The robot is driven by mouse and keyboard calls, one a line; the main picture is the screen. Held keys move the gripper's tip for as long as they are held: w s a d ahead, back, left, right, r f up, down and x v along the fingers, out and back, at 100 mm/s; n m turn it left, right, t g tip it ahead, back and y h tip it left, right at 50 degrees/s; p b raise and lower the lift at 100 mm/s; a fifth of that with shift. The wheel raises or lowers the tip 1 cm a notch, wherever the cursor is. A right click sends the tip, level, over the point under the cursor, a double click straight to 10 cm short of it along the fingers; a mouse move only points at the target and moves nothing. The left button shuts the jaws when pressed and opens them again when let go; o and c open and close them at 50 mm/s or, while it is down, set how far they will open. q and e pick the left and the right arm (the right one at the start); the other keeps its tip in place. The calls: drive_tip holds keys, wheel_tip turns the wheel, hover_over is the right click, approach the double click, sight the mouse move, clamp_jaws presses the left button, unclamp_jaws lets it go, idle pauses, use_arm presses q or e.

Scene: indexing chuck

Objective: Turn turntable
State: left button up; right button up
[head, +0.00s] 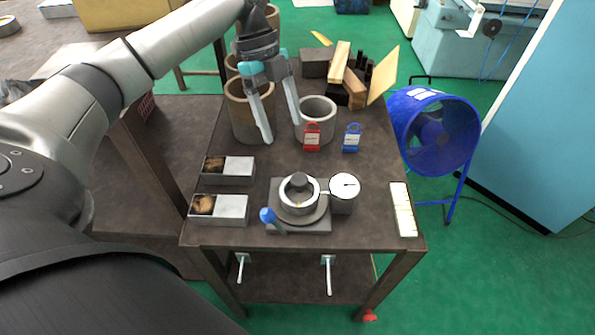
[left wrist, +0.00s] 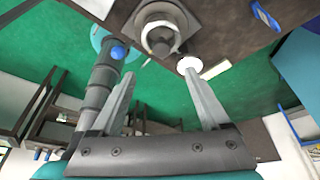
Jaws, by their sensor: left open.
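The turntable (head: 316,216) is a round grey disc on a square grey base, near the front middle of the table, with a ring-shaped chuck (head: 299,195) on top. A lever with a blue knob (head: 267,215) sticks out at its front left. A round white dial gauge (head: 344,187) stands at its right side. My left gripper (head: 281,141) is open and empty, above and behind the turntable, with its fingers pointing down. In the left wrist view, the chuck (left wrist: 160,32) and blue knob (left wrist: 118,52) show beyond the open fingers (left wrist: 162,82). My right gripper is not in view.
Two metal boxes (head: 233,209) (head: 240,167) lie left of the turntable. Wood pieces (head: 340,65) fill the back. A pale strip (head: 403,209) lies at the right edge.

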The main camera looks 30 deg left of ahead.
sight(299, 178)
use_arm(q)
drive_tip(key=b+x, duration=0.2)
drive_tip(key=x, duration=1.1)
clamp_jaws()
idle(0.6)
